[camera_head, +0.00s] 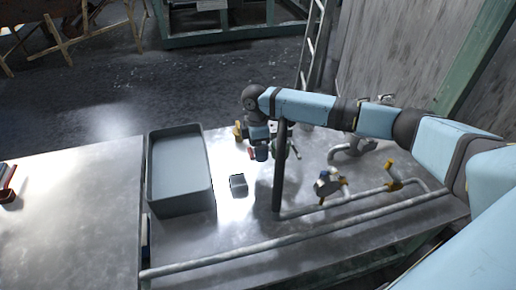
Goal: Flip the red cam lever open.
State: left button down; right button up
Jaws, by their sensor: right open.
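My right arm comes in from the right, and its gripper (265,152) hangs over the metal table near a dark upright post (281,170). The gripper is open; its fingers are small and partly hidden among the parts around them. A small red part (252,154) shows at the left of the gripper. It is too small to tell whether it is the cam lever, how it is turned, or whether the gripper touches it. My left gripper is not in view.
A grey open bin (208,192) stands left of the gripper, with a small dark block (238,186) beside it. Pipes (330,206) with yellow-brown fittings (392,174) run across the right side. A red object (7,183) lies at the far left. The left tabletop is largely clear.

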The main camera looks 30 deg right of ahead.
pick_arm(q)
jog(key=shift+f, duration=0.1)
pick_arm(e)
jog(key=c, duration=0.8)
jog(key=shift+r+y+p, duration=0.25)
jog(key=shift+y+p, duration=0.05)
jog(key=shift+p, duration=0.55)
jog(key=shift+c, duration=0.2)
jog(key=shift+p, duration=0.4)
jog(key=shift+f+y, duration=0.15)
jog(key=shift+y, duration=0.15)
jog(key=shift+c, duration=0.5)
grip_shut()
jog(key=shift+o, duration=1.7)
grip_release()
jog(key=o, duration=0.6)
jog(key=shift+a, duration=0.1)
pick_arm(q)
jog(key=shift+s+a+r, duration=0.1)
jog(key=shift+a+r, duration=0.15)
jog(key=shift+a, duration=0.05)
